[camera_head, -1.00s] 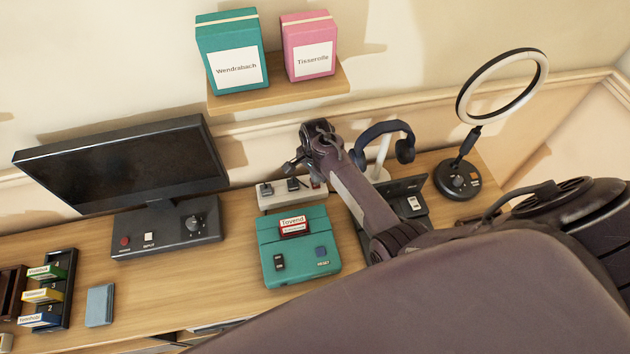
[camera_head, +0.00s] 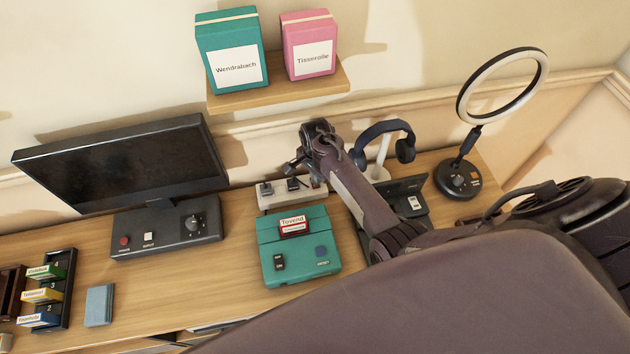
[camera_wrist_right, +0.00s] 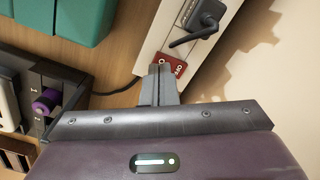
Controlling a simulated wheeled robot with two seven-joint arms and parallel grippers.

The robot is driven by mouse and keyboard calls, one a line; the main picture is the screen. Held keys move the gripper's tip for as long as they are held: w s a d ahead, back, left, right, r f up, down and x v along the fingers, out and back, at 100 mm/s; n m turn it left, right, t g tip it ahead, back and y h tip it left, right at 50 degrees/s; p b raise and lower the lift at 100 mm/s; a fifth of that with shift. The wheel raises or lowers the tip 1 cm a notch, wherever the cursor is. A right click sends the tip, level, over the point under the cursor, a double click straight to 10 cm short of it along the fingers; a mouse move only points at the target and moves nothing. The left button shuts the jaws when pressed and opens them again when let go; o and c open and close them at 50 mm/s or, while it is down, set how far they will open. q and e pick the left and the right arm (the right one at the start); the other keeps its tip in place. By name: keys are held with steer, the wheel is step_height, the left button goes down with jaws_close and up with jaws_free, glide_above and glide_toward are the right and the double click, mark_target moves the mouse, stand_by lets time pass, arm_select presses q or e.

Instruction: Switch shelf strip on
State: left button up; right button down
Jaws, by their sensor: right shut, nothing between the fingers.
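The white shelf strip (camera_head: 285,201) lies on the desk behind the teal console, with dark plugs in it. In the right wrist view the strip (camera_wrist_right: 151,40) has a black plug with a lever-like part and a red rocker switch (camera_wrist_right: 178,70) marked with light symbols at its near end. My right gripper (camera_head: 292,166) is shut and empty above the strip. In the right wrist view its fingertips (camera_wrist_right: 159,70) are at the red switch and cover part of it; I cannot tell whether they touch it. The switch's position is unclear. My left gripper is out of view.
The teal console (camera_head: 298,250) stands in front of the strip. A headphone stand (camera_head: 380,165), a dark device (camera_head: 412,200) and a ring light (camera_head: 458,180) stand to the right. A monitor (camera_head: 125,165) stands left. A shelf (camera_head: 290,95) with two boxes hangs above.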

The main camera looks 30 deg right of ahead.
steer(key=shift+f+b, duration=0.55)
steer(key=shift+f, duration=0.3)
steer(key=shift+s+r, duration=0.1)
steer(key=shift+r, duration=0.05)
steer(key=shift+r+p, duration=0.85)
steer(key=shift+p, duration=0.3)
step_height(320, 180, up, 5)
steer(key=p, duration=0.5)
steer(key=shift+r, duration=0.1)
